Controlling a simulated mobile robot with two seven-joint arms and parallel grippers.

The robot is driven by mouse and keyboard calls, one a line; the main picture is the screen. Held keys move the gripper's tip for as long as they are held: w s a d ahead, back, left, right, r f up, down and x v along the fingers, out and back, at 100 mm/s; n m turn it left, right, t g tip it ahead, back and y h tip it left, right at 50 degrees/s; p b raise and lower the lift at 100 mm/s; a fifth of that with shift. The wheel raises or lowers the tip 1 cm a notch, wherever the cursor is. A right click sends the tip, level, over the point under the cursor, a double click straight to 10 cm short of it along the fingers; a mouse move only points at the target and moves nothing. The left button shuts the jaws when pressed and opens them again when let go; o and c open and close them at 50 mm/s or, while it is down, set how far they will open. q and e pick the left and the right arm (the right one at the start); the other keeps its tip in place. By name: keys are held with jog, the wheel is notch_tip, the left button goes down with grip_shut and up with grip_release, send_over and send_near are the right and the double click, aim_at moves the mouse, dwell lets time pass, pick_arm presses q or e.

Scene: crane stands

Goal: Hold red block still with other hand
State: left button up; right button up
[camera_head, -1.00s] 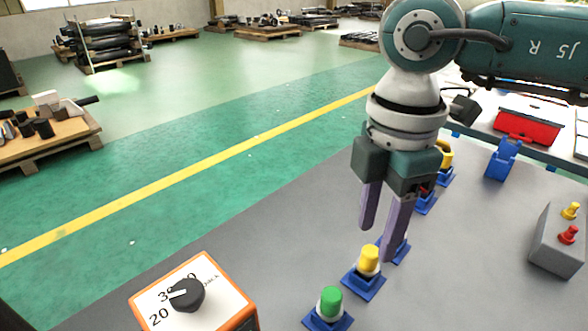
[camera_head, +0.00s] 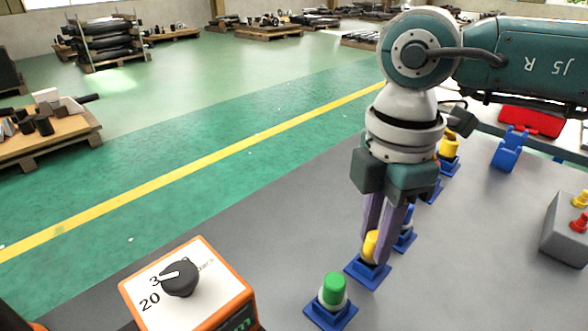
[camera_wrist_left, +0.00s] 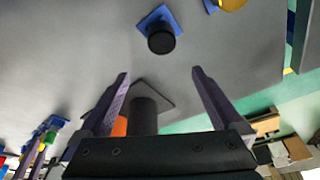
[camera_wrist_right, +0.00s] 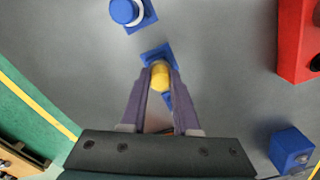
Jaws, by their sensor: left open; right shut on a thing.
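No separate red block shows clearly. My right gripper (camera_head: 376,262) is shut on a yellow block (camera_head: 369,246) on a blue stand (camera_head: 368,272). The right wrist view shows the yellow block (camera_wrist_right: 160,74) between its fingertips. A green block (camera_head: 334,290) on a blue stand is nearer, and a blue one (camera_head: 408,216) is just behind. My left gripper is outside the head view. Its own wrist view shows it open (camera_wrist_left: 160,85), its fingers apart and empty, with a black knob (camera_wrist_left: 161,41) on a blue base beyond.
An orange-and-white dial box (camera_head: 190,290) stands at the near left. A grey box (camera_head: 566,230) with a yellow and a red knob is at the right. A blue holder (camera_head: 507,152) and a red box (camera_head: 531,121) lie farther back. Grey table surface is bare around the row.

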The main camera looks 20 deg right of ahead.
aim_at(376, 235)
grip_shut()
pick_arm(q)
jog(key=shift+a, duration=0.1)
jog(key=shift+r, duration=0.1)
pick_arm(e)
jog(key=shift+r, duration=0.1)
jog(key=shift+r+p, duration=2.35)
jog(key=shift+p, duration=0.1)
pick_arm(q)
notch_tip(376, 235, up, 5)
jog(key=shift+f, duration=0.2)
